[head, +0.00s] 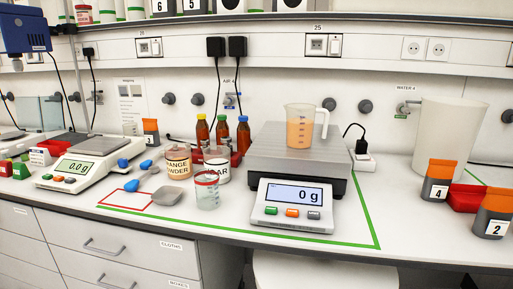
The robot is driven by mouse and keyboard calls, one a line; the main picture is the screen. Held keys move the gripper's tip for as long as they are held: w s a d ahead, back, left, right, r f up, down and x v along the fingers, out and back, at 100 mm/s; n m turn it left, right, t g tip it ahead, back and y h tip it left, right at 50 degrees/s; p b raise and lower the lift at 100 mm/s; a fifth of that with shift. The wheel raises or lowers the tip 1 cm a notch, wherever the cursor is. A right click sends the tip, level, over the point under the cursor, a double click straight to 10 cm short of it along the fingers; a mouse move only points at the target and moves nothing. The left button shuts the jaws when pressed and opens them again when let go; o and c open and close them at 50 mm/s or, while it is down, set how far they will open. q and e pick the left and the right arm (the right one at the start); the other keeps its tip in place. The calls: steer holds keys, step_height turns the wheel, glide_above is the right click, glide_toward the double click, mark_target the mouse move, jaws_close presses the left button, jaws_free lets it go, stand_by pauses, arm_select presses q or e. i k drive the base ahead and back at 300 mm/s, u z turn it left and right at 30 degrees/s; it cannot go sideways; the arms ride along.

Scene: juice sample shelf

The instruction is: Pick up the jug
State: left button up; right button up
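In the head view, a clear jug (299,130) with orange contents and a pale handle on its right stands upright on the grey platform of a large scale (270,158). The scale's display unit (293,204) reads 0 g and sits in front of the platform. Nothing touches the jug apart from the platform under it. Neither of my grippers shows in this view.
A large white bin (447,140) and orange-topped containers (438,181) are at the right.

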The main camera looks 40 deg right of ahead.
mark_target(300, 116)
steer(key=z, duration=1.2)
steer(key=k, duration=0.15)
steer(key=u, duration=1.8)
steer(key=i, duration=1.1)
steer(key=z, duration=1.05)
steer(key=i, duration=0.7)
steer(key=z, duration=0.9)
steer(key=i, duration=0.25)
steer(key=z, duration=0.35)
